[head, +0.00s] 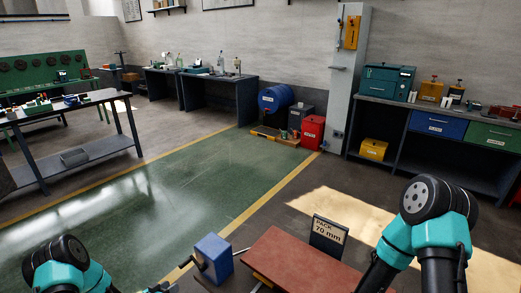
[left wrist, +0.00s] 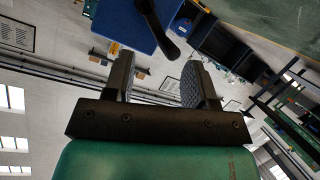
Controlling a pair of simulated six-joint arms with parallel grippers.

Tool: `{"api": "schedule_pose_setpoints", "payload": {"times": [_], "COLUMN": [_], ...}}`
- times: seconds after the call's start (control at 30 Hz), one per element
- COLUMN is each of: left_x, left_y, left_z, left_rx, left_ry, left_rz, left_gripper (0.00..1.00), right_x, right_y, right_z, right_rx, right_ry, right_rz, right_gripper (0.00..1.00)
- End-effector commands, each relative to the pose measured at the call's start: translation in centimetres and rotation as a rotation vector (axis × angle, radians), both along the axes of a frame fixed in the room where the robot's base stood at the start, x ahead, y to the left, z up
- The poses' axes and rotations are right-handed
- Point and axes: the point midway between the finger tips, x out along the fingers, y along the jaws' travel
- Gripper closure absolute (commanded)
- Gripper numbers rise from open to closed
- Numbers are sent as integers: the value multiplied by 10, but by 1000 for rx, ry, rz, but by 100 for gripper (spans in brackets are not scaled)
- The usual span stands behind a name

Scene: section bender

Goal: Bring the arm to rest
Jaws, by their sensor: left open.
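My left gripper (left wrist: 157,75) is open in the left wrist view. Its two dark fingers, with grey ribbed pads, stand apart with nothing between them. A blue block (left wrist: 125,22) with a black handle lies beyond the fingertips. In the head view, the blue block (head: 213,258) with its dark crank stands at the left end of a red-brown surface (head: 305,264). Only a small part of my left gripper (head: 160,288) shows at the bottom edge, left of the block. My right arm shows at the lower right, but its gripper is out of the picture.
A dark sign reading "70 mm" (head: 328,235) stands at the back of the red-brown surface. Beyond lies open green floor (head: 150,195) with yellow lines. A dark workbench (head: 80,115) is at left. A cabinet bench (head: 435,125) stands at right.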

Motion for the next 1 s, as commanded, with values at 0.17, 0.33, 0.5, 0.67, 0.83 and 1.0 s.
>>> {"api": "schedule_pose_setpoints", "payload": {"times": [0.17, 0.33, 0.5, 0.67, 0.83, 1.0], "left_x": [-30, -85, -162, -223, -248, -248], "left_y": [-54, -98, -137, -157, -164, -163], "left_z": [10, 23, 47, 70, 80, 80], "left_rx": [32, 66, 102, 129, 136, 136], "left_ry": [273, 549, 831, 1031, 1107, 1108], "left_rz": [38, 62, 77, 90, 98, 99], "left_gripper": [49, 49, 49, 49, 49, 49], "right_x": [0, 0, 0, 0, 0, 0], "right_y": [0, 0, 0, 0, 0, 0], "right_z": [0, 0, 0, 0, 0, 0], "right_rx": [0, 0, 0, 0, 0, 0], "right_ry": [0, 0, 0, 0, 0, 0], "right_rz": [0, 0, 0, 0, 0, 0], "right_gripper": [11, 11, 11, 11, 11, 11]}}
